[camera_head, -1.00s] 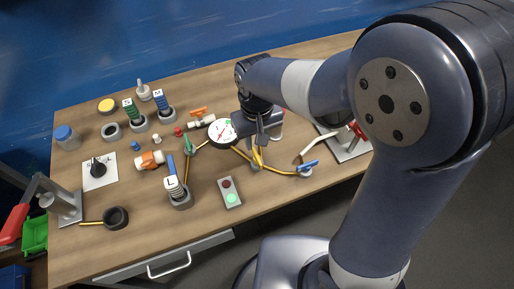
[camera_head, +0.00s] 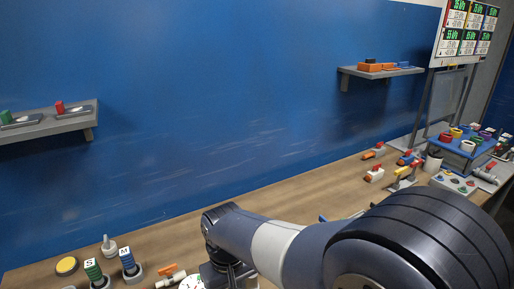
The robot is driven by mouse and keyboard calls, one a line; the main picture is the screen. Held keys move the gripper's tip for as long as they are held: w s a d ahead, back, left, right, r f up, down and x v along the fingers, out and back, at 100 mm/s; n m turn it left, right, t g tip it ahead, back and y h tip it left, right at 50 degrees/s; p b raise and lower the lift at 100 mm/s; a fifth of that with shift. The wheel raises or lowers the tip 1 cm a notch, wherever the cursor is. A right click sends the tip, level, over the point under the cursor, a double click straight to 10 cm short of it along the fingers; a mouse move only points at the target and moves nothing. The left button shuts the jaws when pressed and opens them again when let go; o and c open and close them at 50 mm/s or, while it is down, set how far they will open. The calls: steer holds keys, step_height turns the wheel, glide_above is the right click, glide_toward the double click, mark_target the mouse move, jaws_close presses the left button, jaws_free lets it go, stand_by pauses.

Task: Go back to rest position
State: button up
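My arm reaches in from the bottom right, over the wooden table (camera_head: 300,205). Its wrist end is at the bottom edge of the picture, left of centre. The gripper's fingers are cut off below the edge, so I cannot see whether they hold anything. A white round dial (camera_head: 192,283) shows in part just left of the wrist.
At lower left stand a green-banded holder labelled S (camera_head: 94,272), a blue-banded one labelled M (camera_head: 128,262) and a yellow-topped jar (camera_head: 67,265). Wall shelves hang left (camera_head: 50,122) and right (camera_head: 380,72). A blue rack (camera_head: 462,147) stands far right. The back middle of the table is clear.

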step_height(320, 180, down, 10)
steer(key=shift+f+p, duration=0.1)
steer(key=shift+p, duration=0.3)
steer(key=shift+m+p, duration=0.4)
steer(key=shift+m, duration=0.4)
